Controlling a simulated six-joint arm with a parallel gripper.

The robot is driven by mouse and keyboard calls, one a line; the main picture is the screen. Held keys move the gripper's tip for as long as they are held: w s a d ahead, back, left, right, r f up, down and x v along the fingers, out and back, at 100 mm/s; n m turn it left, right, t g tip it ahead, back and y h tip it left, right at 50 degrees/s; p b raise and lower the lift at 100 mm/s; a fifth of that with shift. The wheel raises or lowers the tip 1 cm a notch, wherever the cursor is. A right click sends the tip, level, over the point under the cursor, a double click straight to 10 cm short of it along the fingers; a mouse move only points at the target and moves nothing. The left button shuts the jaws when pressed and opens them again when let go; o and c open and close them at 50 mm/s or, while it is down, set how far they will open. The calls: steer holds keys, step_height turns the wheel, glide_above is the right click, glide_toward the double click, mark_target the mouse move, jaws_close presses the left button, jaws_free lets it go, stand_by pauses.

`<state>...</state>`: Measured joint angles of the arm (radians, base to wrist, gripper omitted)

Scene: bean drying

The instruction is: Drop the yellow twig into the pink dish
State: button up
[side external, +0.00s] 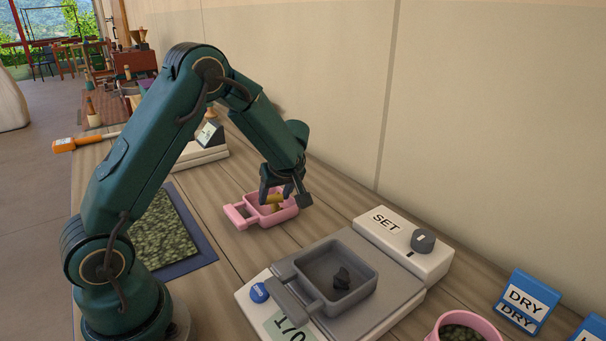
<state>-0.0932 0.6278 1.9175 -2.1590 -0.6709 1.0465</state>
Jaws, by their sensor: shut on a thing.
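The yellow twig (275,200) is held by my gripper (285,195), whose dark fingers are shut on it. The gripper points down over a pink dish with a handle (237,215) in the middle of the table, in the side external view. The twig shows against the inside of this dish, low down. I cannot tell whether it touches the dish's floor. The fingers hide part of the twig and the dish's far side.
A grey scale (405,304) bears a grey dish (371,273) with a dark lump in it. A blue tray (205,250) of beans lies left. A wall bounds the back.

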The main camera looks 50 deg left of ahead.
steer(key=o, duration=1.4)
steer(key=shift+v, duration=2.55)
steer(key=shift+r, duration=0.15)
